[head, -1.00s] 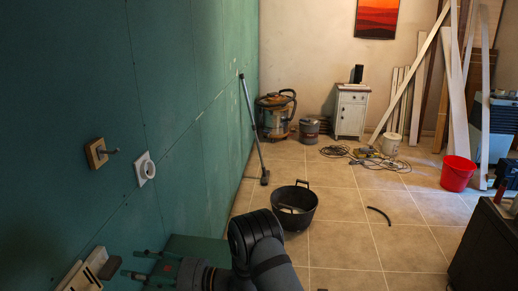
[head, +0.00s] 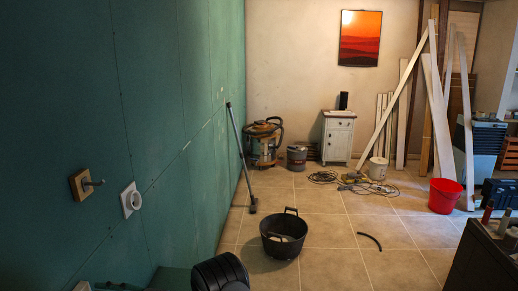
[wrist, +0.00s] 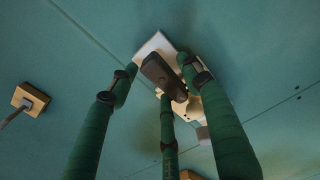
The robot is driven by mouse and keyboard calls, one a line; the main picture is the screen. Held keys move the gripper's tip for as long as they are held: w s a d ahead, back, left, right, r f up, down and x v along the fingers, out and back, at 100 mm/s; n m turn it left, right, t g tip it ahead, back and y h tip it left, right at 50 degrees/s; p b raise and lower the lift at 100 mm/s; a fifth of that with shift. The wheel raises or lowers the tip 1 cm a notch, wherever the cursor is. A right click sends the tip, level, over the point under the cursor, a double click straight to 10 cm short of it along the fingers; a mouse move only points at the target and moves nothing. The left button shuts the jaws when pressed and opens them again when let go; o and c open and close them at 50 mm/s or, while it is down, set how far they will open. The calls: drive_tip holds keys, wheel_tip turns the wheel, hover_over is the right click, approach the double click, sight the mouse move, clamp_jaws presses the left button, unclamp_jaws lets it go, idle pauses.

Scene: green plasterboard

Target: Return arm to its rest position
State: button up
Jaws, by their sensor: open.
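My gripper (wrist: 158,82) has three green-wrapped fingers, spread open, in the wrist view. Behind the fingertips, a dark block-shaped piece (wrist: 160,74) sits on a pale plate (wrist: 151,46) at the green wall. I cannot tell whether any finger touches it. In the head view, only a black joint of my arm (head: 220,273) shows at the bottom edge; the gripper's fingertips are not clear there.
The green plasterboard wall (head: 150,90) fills the left side. A black tub (head: 284,236) stands on the tiled floor. A dark bench (head: 485,262) is at right.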

drive_tip(key=d, duration=1.1)
drive_tip(key=a, duration=1.1)
drive_tip(key=shift+w+a+f+b, duration=0.1)
drive_tip(key=shift+b, duration=0.2)
drive_tip(key=shift+a+n+b, duration=0.1)
drive_tip(key=shift+n+b, duration=0.25)
drive_tip(key=shift+n, duration=1.05)
